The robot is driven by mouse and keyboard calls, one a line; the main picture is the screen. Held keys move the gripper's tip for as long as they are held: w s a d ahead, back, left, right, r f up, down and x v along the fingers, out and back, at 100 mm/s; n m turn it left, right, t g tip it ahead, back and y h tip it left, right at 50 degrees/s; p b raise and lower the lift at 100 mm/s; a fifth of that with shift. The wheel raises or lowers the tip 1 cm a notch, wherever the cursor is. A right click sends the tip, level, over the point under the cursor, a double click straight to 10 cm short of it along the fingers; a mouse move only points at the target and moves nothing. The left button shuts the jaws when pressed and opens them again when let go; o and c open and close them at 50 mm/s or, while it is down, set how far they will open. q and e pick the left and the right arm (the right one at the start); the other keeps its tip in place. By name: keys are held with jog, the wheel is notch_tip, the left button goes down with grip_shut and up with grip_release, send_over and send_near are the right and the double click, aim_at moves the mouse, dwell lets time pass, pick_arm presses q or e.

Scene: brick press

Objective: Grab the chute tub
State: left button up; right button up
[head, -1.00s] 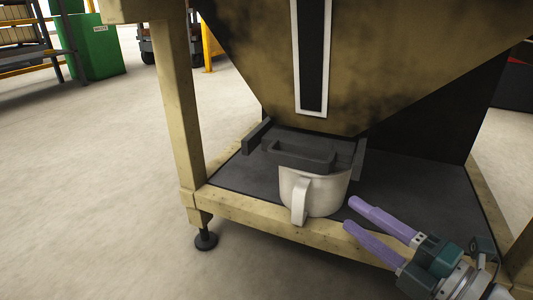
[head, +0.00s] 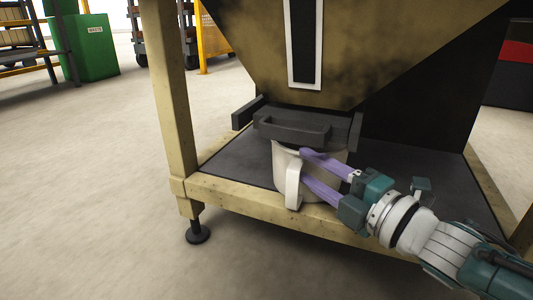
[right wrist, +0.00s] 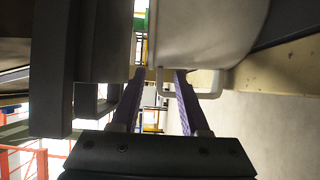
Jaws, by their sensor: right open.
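The chute tub (head: 325,186) is a cream-white round tub with a side handle (head: 293,187) facing the front left. It stands upright on the dark shelf under the hopper's chute. My right gripper (head: 304,165) is open, its two purple fingers reaching across the front of the tub with their tips close to the handle. In the right wrist view the tub (right wrist: 205,30) fills the top middle, and its handle loop (right wrist: 215,90) shows near the right fingertip. I cannot tell whether the fingers touch it. My left gripper is not in view.
The dirty yellow hopper (head: 370,60) hangs over the tub, with a dark chute bracket (head: 290,128) just above its rim. A yellow frame post (head: 170,100) stands at the left. The shelf's front rail (head: 260,215) runs below the tub. Floor at the left is clear.

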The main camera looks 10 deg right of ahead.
grip_shut()
dwell(1.2)
jog(key=shift+r, duration=0.15)
